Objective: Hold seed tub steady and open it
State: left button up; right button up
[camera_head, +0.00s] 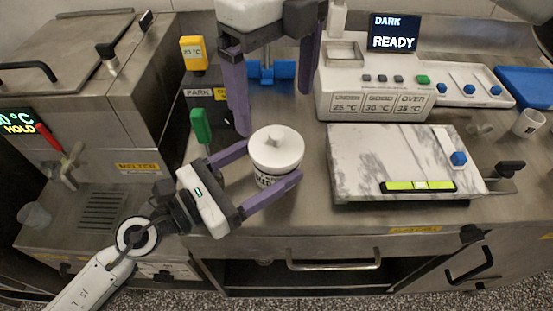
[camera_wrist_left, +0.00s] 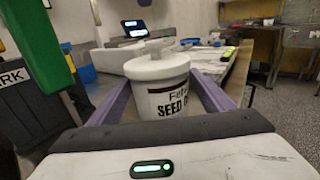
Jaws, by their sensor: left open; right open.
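The seed tub (camera_head: 262,182) is a white tub with dark lettering and a white knobbed lid (camera_head: 277,148), upright near the counter's front edge. The lid sits on it. In the left wrist view the seed tub (camera_wrist_left: 165,101) stands between the purple fingers. My left gripper (camera_head: 270,168) is open, with one finger on either side of the tub; I cannot tell whether they touch it. My right gripper (camera_head: 275,95) is open and empty, pointing down behind and above the tub, its fingers apart.
A marble slab (camera_head: 390,160) with a yellow-green level lies to the right. Behind it stands a control unit (camera_head: 370,92) with a READY screen. A melter (camera_head: 100,110) stands at the left. A green-handled tool (camera_head: 201,126) is close behind my left gripper.

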aim_at(276, 134)
pick_arm(q)
jog(key=shift+x, duration=0.9)
jog(key=shift+c, duration=0.3)
jog(key=c, duration=1.1)
jog(key=shift+c, duration=0.6)
pick_arm(e)
jog(key=shift+c, duration=0.9)
notch_tip(276, 134, up, 5)
jog(key=shift+w+f, duration=0.1)
jog(key=c, duration=1.1)
jog(key=shift+o, duration=0.2)
notch_tip(276, 134, down, 11)
jog(key=shift+f, duration=0.1)
jog(key=shift+c, duration=0.2)
